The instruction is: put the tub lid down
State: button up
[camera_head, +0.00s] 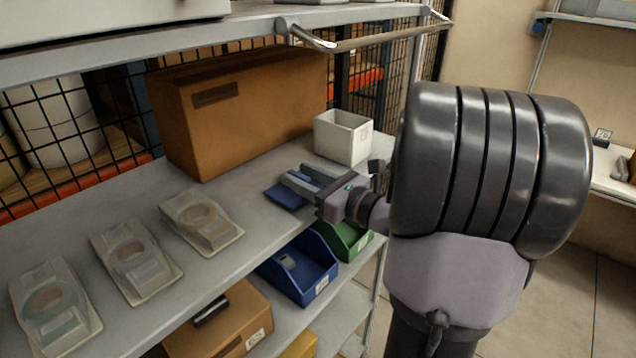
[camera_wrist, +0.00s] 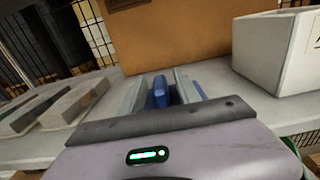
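The blue tub lid (camera_head: 284,197) lies low at the shelf surface, under and beside my gripper's fingers; my gripper hides part of it. My gripper (camera_head: 301,181) points left across the shelf. In the wrist view, my gripper's two grey fingers (camera_wrist: 163,88) stand on either side of the lid's upright blue grip (camera_wrist: 160,92). A dark gap shows between the grip and the right finger, so the fingers look apart from it. The white open tub (camera_head: 342,137) stands behind my gripper, and at the right of the wrist view (camera_wrist: 272,50).
A large cardboard box (camera_head: 245,110) stands behind the lid. Several clear-packed reels (camera_head: 202,222) lie in a row on the shelf (camera_head: 262,243) at left. Blue (camera_head: 300,268) and green (camera_head: 343,238) bins sit on the level below. A rail (camera_head: 380,37) crosses above.

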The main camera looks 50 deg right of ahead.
jog(key=s, duration=1.1)
jog(key=shift+d, duration=0.4)
